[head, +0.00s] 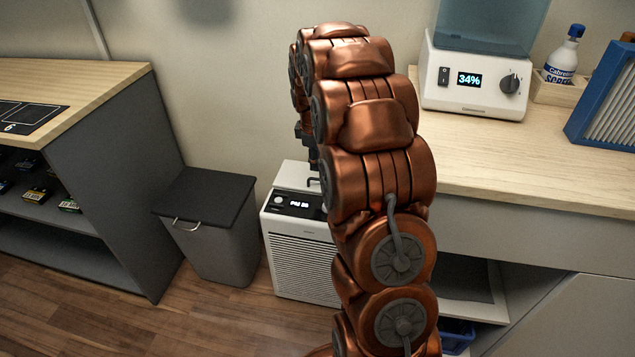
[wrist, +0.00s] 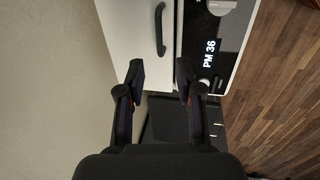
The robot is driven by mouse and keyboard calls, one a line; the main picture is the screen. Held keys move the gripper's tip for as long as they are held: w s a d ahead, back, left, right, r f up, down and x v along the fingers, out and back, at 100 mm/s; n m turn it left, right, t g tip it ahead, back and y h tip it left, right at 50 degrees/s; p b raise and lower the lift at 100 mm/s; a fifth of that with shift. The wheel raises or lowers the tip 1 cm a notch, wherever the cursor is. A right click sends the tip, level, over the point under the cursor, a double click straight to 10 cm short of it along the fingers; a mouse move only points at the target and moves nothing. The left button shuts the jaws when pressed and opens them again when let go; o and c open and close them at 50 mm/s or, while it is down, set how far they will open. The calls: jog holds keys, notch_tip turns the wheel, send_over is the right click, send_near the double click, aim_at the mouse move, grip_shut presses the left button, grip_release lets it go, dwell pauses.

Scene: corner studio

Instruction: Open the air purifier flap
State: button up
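The white air purifier (head: 303,262) stands on the floor between the grey bin and the desk. Its black top panel shows a lit display and a knob. In the wrist view the display reads PM 36 (wrist: 209,54). A black bar handle (wrist: 160,30) sits on the white flap (wrist: 130,35) on its top. The flap looks flat and closed. My gripper (wrist: 160,72) is open and empty above the purifier, just short of the handle's near end in the wrist view.
A grey bin (head: 215,230) with a dark lid stands left of the purifier, close by. A wooden-topped shelf unit (head: 120,180) is farther left. The desk (head: 500,165) on the right bears a white device with a 34% display. The wall is close behind.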

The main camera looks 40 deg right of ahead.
aim_at(318, 179)
jog(key=shift+w+d+f+b, duration=0.15)
jog(key=shift+d+f+b, duration=0.1)
jog(key=shift+f, duration=1)
jog(key=shift+w+d+f+b, duration=0.15)
jog(key=shift+w+f+b, duration=0.1)
jog(key=shift+f, duration=1)
jog(key=shift+w+d+f+b, duration=0.1)
jog(key=shift+d+f+b, duration=0.15)
jog(key=shift+f, duration=1)
jog(key=shift+c, duration=0.3)
jog(key=shift+a, duration=0.1)
grip_shut()
